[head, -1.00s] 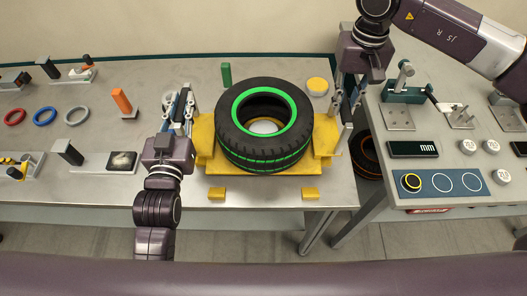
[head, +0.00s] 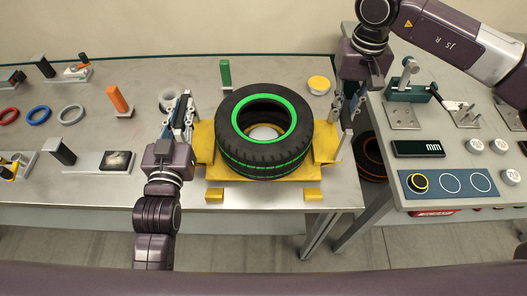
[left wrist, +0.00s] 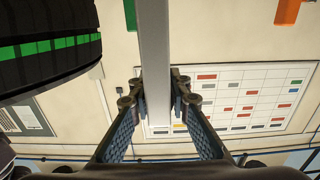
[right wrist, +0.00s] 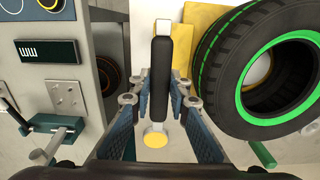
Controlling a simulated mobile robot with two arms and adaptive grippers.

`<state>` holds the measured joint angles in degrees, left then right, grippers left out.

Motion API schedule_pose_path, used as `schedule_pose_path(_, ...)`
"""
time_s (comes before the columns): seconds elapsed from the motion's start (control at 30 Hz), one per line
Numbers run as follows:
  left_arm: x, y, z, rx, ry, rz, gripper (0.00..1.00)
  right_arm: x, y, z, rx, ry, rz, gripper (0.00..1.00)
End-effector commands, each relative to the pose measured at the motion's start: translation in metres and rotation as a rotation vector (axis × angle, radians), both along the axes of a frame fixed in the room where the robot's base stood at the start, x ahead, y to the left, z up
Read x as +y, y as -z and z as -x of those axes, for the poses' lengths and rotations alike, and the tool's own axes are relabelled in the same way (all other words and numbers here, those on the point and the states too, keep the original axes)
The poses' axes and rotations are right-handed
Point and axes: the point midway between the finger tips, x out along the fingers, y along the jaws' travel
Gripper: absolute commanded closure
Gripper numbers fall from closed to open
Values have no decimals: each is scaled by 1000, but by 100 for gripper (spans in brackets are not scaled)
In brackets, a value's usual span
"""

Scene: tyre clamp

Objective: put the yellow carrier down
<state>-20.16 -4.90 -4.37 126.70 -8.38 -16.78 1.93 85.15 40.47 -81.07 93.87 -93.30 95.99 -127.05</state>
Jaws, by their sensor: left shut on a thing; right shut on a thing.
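The yellow carrier (head: 203,140) is level over the front of the grey table, with the black, green-striped tyre (head: 265,160) lying on it. I cannot tell whether its underside touches the table. My left gripper (head: 180,115) is shut on the carrier's left side handle; the left wrist view shows a grey bar (left wrist: 155,60) between its fingers (left wrist: 158,98). My right gripper (head: 350,112) is at the right side; the right wrist view shows its fingers (right wrist: 160,95) shut around a black-sleeved handle (right wrist: 158,80). The tyre hides most of the carrier.
Two small yellow blocks (head: 215,195) (head: 312,195) lie at the table's front edge. A green post (head: 225,74) and a yellow-topped round piece (head: 319,85) stand behind the tyre. An orange post (head: 117,98) stands left. A second table (head: 440,125) with a panel is right, across a gap.

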Motion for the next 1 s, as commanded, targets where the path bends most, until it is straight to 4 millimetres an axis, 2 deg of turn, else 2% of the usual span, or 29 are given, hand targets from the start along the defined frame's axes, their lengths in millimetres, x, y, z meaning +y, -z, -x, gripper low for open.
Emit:
schedule_pose_path(0.03, 0, -5, 0, -19, 0, 0, 100, 0, 0, -1, -6, 0, -3, 100)
schedule_pose_path(0.47, 0, 11, 0, -19, 0, 0, 100, 1, 15, -1, -6, 0, -3, 100)
schedule_pose_path(0.5, 0, 19, 0, -1, 0, 0, 82, 0, 19, 0, 0, 0, 0, 83)
schedule_pose_path(0.67, 0, 17, 0, -1, 0, 0, 66, 0, 18, 0, 0, 0, 0, 66)
schedule_pose_path(1.0, 0, 18, 3, 1, 0, 0, 66, 0, 18, 0, 0, 0, 0, 66)
